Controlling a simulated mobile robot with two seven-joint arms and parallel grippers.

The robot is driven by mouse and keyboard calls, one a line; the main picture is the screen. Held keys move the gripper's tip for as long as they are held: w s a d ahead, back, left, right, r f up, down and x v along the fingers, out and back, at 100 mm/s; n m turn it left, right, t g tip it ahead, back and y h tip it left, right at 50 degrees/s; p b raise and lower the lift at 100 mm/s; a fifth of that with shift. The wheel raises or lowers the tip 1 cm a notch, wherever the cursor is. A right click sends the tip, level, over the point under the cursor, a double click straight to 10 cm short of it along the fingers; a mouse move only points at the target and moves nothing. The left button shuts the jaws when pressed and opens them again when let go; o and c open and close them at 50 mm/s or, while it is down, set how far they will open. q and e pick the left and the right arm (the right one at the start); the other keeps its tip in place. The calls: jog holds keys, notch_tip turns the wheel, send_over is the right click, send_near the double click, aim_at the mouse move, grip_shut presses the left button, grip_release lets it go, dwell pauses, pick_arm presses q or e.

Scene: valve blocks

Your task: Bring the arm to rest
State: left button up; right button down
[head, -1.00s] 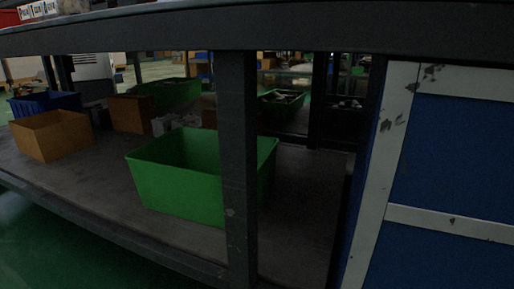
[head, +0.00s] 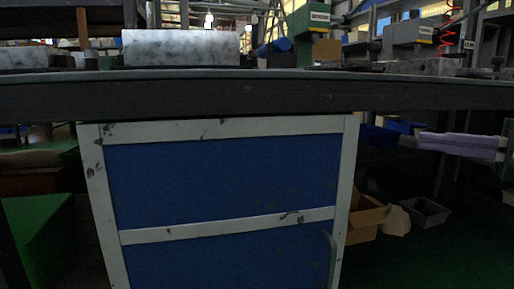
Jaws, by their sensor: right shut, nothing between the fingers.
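My right gripper (head: 407,142) shows at the right of the head view, at the end of a pale lavender arm part that comes in from the right edge. It is shut and holds nothing. It is lower in the picture than the workbench's front edge and appears apart from everything around it. My left gripper and arm are not in view.
A dark workbench (head: 250,97) crosses the view, with a mottled pale block (head: 180,47) on top. Beneath are a blue cabinet (head: 220,180) with pale framing, a green bin (head: 38,235), a cardboard box (head: 366,217) and a grey tray (head: 427,212).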

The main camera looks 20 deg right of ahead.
jog(key=m+t+h, duration=0.3)
jog(key=m+h, duration=0.4)
jog(key=m, duration=0.2)
send_near(350, 174)
jog(key=x, duration=0.4)
jog(key=shift+w+f, duration=0.1)
jog(key=shift+w, duration=0.2)
jog(key=s+a+f+m+g+h, duration=0.3)
jog(key=s+a+f+m+h, duration=0.15)
jog(key=f+m, duration=0.35)
jog(key=s+a+f+m+g, duration=0.2)
jog(key=s+a+m+g, duration=0.25)
jog(key=s+a, duration=0.4)
jog(key=s+a+f+m+g, duration=0.3)
jog(key=s+a+g, duration=0.25)
jog(key=s, duration=0.55)
pick_arm(q)
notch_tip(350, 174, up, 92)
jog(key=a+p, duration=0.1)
jog(key=p, duration=9.1)
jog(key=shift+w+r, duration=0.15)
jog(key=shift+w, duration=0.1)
pick_arm(e)
notch_tip(350, 174, up, 92)
jog(key=d, duration=0.1)
jog(key=shift+r, duration=0.2)
jog(key=shift+s+d+n, duration=0.1)
jog(key=shift+n, duration=0.15)
